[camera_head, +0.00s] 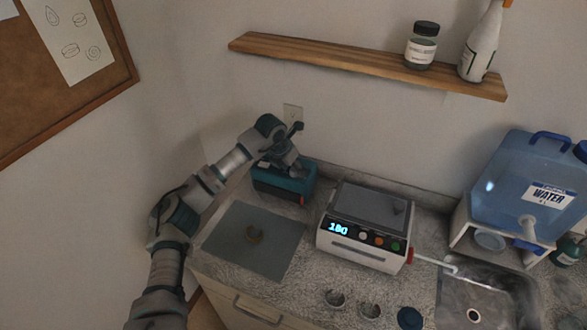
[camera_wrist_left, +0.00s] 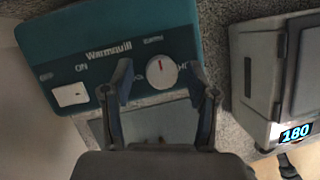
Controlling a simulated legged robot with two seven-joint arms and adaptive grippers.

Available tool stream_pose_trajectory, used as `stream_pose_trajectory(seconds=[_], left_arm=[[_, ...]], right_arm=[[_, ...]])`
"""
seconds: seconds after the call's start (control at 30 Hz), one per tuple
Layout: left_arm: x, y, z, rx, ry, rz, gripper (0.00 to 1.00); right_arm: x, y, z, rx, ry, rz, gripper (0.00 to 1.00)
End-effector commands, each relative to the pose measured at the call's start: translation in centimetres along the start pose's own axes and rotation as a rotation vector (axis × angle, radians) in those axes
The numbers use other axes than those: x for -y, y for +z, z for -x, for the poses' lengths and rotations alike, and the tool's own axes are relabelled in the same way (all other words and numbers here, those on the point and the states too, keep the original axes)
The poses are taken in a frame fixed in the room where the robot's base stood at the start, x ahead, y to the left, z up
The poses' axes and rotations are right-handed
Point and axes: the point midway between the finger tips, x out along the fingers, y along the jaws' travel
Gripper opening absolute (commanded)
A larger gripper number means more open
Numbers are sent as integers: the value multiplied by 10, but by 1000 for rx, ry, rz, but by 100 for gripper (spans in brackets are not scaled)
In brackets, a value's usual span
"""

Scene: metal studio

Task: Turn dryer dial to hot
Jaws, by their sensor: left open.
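The teal dryer (camera_head: 268,184) stands on the counter against the wall in the head view. In the left wrist view its teal top panel (camera_wrist_left: 70,38) carries the word "Warmquill", a white switch (camera_wrist_left: 70,95) marked ON, and a round white dial (camera_wrist_left: 160,76). My left gripper (camera_wrist_left: 157,72) is open, with one finger on each side of the dial. I cannot tell whether the fingers touch it. In the head view the left gripper (camera_head: 290,168) is above the dryer.
A grey-and-white machine (camera_head: 365,228) reading 180 stands right of the dryer. A shelf (camera_head: 330,59) is above; a water container (camera_head: 530,180) and sink (camera_head: 470,305) are at right.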

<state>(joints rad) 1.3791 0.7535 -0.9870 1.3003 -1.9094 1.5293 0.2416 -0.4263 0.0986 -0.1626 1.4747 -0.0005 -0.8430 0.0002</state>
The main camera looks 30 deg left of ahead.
Motion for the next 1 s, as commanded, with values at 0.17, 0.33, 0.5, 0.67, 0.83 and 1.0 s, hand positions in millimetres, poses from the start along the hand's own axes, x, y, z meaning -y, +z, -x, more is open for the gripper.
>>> stream_pose_trajectory(seconds=[0.17, 0.33, 0.5, 0.67, 0.83, 1.0], left_arm=[[0, 0, -3, 0, 0, 0, 59], [0, 0, -3, 0, 0, 0, 51], [0, 0, -3, 0, 0, 0, 9], [0, 0, -3, 0, 0, 0, 0], [0, 0, -3, 0, -1, -1, 0], [-1, 0, -3, 0, -2, -5, 0]], right_arm=[[0, 2, 0, 6, 0, 0, 77], [0, 2, 0, 7, 0, 0, 77], [0, 2, 0, 4, -1, 0, 77], [0, 2, 0, 3, -1, 0, 77], [0, 2, 0, 2, -1, 0, 77], [1, 2, 0, 2, -1, 0, 77]])
